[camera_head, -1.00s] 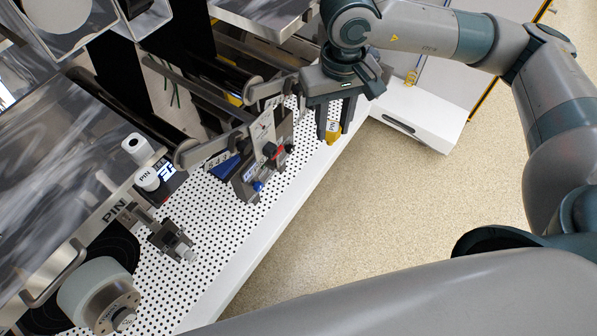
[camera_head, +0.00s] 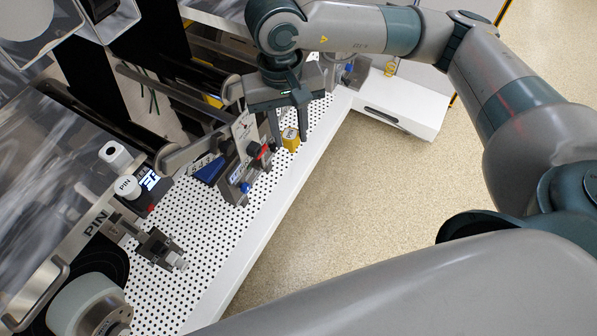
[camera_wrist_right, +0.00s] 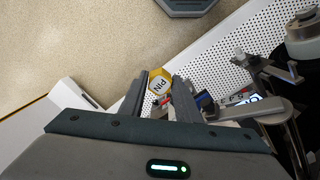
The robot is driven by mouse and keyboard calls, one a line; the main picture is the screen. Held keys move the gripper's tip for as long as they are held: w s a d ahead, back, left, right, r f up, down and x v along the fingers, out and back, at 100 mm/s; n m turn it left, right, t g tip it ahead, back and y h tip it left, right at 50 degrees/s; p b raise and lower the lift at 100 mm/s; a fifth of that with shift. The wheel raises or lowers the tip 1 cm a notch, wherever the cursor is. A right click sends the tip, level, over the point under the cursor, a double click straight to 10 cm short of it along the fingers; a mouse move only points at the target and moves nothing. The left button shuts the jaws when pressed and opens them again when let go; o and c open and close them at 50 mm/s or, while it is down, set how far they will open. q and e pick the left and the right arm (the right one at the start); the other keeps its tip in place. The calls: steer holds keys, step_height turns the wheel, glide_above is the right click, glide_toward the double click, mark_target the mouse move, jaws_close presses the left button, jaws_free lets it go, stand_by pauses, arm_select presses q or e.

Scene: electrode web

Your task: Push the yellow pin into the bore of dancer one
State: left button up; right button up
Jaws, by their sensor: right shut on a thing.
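The yellow pin (camera_head: 290,141) has a white top marked PIN. It is between the fingers of my right gripper (camera_head: 290,136), which is shut on it, above the perforated shelf near its front edge. In the right wrist view the pin (camera_wrist_right: 160,84) sits between the two fingertips (camera_wrist_right: 160,80). There is a gap between pin and bracket in the head view. My left gripper is not in view.
The white perforated shelf (camera_head: 190,235) carries a small metal clamp-like fixture (camera_head: 160,250). Rollers lie behind the bracket. A white drawer unit (camera_head: 405,105) stands at the right. Open floor lies in front.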

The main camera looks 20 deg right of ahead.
steer(key=a+f+m+g+y+b, duration=0.3)
steer(key=a+m+b, duration=0.4)
steer(key=a+m, duration=0.85)
steer(key=w+d+f+m+t+y+b, duration=0.35)
steer(key=d+m+t, duration=0.25)
steer(key=m, duration=0.5)
steer(key=w+d+f+m+t+y+b, duration=0.2)
steer(key=d+f+m+t+y+b, duration=0.25)
steer(key=m, duration=0.65)
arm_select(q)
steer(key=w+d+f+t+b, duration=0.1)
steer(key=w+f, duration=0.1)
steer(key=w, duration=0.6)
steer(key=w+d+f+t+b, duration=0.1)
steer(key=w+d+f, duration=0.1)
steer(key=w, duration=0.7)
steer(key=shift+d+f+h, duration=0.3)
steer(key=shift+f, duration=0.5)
arm_select(e)
steer(key=d+f+t, duration=0.3)
steer(key=d+f, duration=0.2)
steer(key=f, duration=0.4)
steer(key=w+d+f+m+t, duration=0.1)
steer(key=d+f+t, duration=0.3)
steer(key=f, duration=0.6)
steer(key=shift+w+d+y, duration=0.3)
steer(key=shift+d, duration=0.1)
